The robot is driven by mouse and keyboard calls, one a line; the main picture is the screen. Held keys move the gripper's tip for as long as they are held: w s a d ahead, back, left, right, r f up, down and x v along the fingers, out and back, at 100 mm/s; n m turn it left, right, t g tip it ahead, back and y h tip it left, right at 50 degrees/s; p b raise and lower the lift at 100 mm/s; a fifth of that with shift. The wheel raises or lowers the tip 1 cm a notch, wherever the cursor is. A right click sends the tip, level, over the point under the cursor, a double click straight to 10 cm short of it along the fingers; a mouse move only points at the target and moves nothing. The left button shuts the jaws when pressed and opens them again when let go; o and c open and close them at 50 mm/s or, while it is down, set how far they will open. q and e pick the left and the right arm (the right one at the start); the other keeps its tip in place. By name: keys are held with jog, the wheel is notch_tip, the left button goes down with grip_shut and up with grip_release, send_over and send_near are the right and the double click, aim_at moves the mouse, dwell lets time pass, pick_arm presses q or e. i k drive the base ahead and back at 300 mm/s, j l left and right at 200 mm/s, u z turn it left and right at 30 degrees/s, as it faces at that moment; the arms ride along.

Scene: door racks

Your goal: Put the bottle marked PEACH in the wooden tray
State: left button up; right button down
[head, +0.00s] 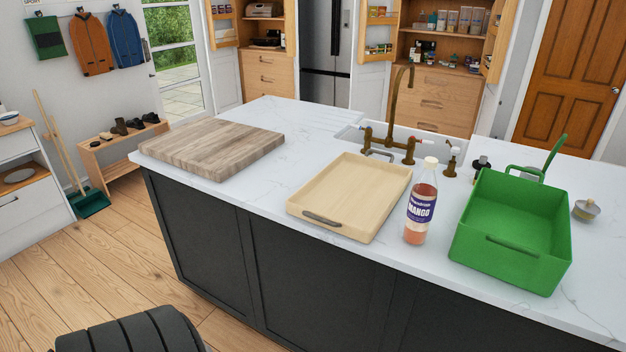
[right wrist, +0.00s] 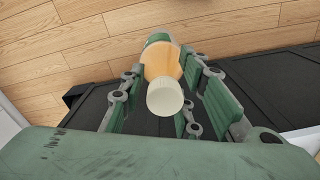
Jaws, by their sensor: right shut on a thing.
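The pale wooden tray (head: 390,193) lies empty on the white island worktop in the head view. A bottle with a white cap and a MANGO label (head: 420,210) stands upright just right of the tray. In the right wrist view my right gripper (right wrist: 170,84) is shut on another bottle (right wrist: 160,62), seen cap-on, with a white cap and orange-coloured body. Its label cannot be read from this angle, so no PEACH marking shows. The floor and dark cabinet side are behind it. Neither of my grippers shows in the head view.
A green crate (head: 512,260) stands right of the MANGO bottle. A thick wooden board (head: 212,147) lies left of the tray. A brass tap (head: 395,125) and sink (head: 432,144) are behind the tray. A small metal item (head: 586,210) sits right of the crate.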

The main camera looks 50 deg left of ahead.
aim_at(346, 202)
jog(key=j+u, duration=0.2)
jog(key=u, duration=0.2)
jog(key=j+u, duration=0.2)
jog(key=u, duration=0.15)
jog(key=i+j+u, duration=0.1)
jog(key=u, duration=0.3)
